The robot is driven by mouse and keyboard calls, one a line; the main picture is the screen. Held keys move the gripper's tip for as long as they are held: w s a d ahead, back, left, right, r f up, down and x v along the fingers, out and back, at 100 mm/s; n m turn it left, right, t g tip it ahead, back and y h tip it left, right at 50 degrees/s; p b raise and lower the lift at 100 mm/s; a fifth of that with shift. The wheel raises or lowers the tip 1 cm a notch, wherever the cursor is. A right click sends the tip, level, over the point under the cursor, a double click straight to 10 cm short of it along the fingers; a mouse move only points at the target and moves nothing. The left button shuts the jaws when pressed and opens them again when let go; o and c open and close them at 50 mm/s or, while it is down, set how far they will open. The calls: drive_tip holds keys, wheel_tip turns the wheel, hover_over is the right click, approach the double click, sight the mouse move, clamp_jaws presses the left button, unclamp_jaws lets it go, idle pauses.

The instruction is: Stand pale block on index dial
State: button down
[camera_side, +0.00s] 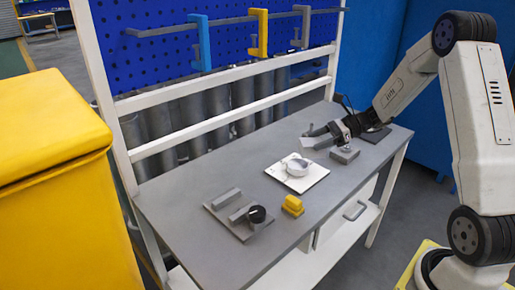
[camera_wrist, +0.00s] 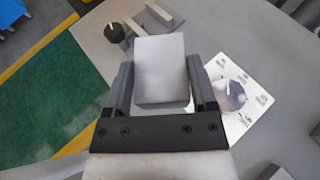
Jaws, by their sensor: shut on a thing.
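My gripper (camera_side: 322,138) is shut on the pale block, which it holds up above the table. In the wrist view the pale block (camera_wrist: 160,68) fills the space between the two fingers of my gripper (camera_wrist: 160,85). The index dial is a round white and grey knob (camera_side: 297,167) on a square white plate (camera_side: 313,178) with printed marks. In the side view it lies to the left of and below my gripper. In the wrist view the dial (camera_wrist: 230,95) shows to the right of the block, partly hidden by a finger. The block and the dial are apart.
A grey block (camera_side: 344,155) sits below my gripper, and a dark flat pad (camera_side: 374,135) lies behind it. A yellow block (camera_side: 292,205) and a grey plate with bars and a black knob (camera_side: 257,213) are on the table's left part. A pegboard (camera_side: 150,60) stands behind.

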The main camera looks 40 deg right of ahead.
drive_tip(key=shift+m+t+h, duration=0.6)
drive_tip(key=shift+m, duration=0.2)
drive_tip(key=s+d, duration=0.2)
drive_tip(key=s, duration=0.1)
drive_tip(key=shift+s+d+r, duration=0.25)
drive_tip(key=shift+r, duration=0.1)
drive_tip(key=w+d+f, duration=0.1)
drive_tip(key=w+f, duration=0.1)
drive_tip(key=w, duration=0.2)
drive_tip(key=w+d+f, duration=0.1)
drive_tip(key=w+f, duration=0.2)
drive_tip(key=w+d+f, duration=0.2)
drive_tip(key=w+f, duration=0.1)
drive_tip(key=w, duration=0.1)
drive_tip(key=shift+w, duration=0.3)
drive_tip(key=shift+w+d+f, duration=0.25)
drive_tip(key=shift+w+f, duration=0.3)
drive_tip(key=shift+f, duration=0.1)
drive_tip(key=shift+w+d+f, duration=0.1)
drive_tip(key=shift+w+f, duration=0.15)
drive_tip(key=shift+f, duration=1.6)
